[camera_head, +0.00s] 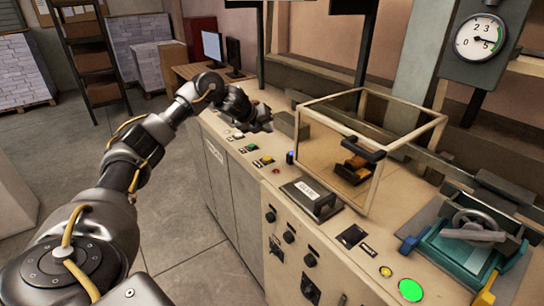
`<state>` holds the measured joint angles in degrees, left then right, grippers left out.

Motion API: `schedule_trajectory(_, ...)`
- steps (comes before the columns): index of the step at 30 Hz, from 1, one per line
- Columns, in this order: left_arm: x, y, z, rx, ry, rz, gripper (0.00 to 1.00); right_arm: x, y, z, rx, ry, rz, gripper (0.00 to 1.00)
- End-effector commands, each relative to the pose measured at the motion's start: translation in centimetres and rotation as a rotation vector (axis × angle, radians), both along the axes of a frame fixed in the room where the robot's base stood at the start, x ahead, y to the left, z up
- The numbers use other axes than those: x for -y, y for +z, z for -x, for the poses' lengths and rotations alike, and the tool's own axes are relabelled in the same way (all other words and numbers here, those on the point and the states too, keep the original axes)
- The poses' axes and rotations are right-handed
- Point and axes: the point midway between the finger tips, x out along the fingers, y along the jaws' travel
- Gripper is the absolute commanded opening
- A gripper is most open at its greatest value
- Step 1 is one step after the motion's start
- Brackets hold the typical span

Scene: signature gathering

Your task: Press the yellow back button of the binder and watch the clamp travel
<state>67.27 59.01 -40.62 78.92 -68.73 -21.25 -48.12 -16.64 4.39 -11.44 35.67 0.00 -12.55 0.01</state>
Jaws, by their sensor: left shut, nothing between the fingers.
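A yellow button (266,160) sits in a row of small buttons along the front edge of the long beige counter. A white button (238,135) is at the far end of that row and a red one (276,171) at the near end. My left gripper (264,123) is shut and empty at the far end of the counter, beyond the yellow button and apart from it. A second, round yellow button (385,271) is near a large lit green button (411,290). I cannot tell which part is the clamp. My right gripper is out of view.
A clear-walled box frame (392,152) holds an orange and black mechanism (356,164). A small labelled box (311,198) stands before it. A teal press with a handwheel (474,228) is at the right, below a dial gauge (480,38). Open floor lies left.

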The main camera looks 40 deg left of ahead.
Motion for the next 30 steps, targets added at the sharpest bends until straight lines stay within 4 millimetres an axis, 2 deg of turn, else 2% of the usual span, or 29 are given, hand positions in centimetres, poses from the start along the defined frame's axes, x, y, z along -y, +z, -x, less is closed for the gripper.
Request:
schedule_trajectory(3, -0.5, 0.0, 0.3, 0.0, 0.008, 0.0, 0.0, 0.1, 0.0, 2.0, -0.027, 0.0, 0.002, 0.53)
schedule_trajectory(6, -0.6, -0.1, 0.4, -0.001, 0.009, 0.0, 0.0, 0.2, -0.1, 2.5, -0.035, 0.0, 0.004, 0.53)
schedule_trajectory(11, -0.4, -0.7, 0.3, -0.001, 0.007, 0.0, 0.0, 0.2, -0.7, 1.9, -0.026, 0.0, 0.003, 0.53)
schedule_trajectory(18, -0.3, -3.2, 0.2, -0.001, 0.005, 0.0, 0.0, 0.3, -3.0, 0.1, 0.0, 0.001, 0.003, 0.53)
schedule_trajectory(26, -0.2, -6.9, 0.1, -0.001, 0.004, 0.001, 0.0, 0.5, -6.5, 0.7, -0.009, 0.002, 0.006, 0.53)
schedule_trajectory(30, -0.2, -8.1, 0.1, -0.001, 0.004, 0.001, 0.0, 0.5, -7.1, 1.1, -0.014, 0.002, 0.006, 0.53)
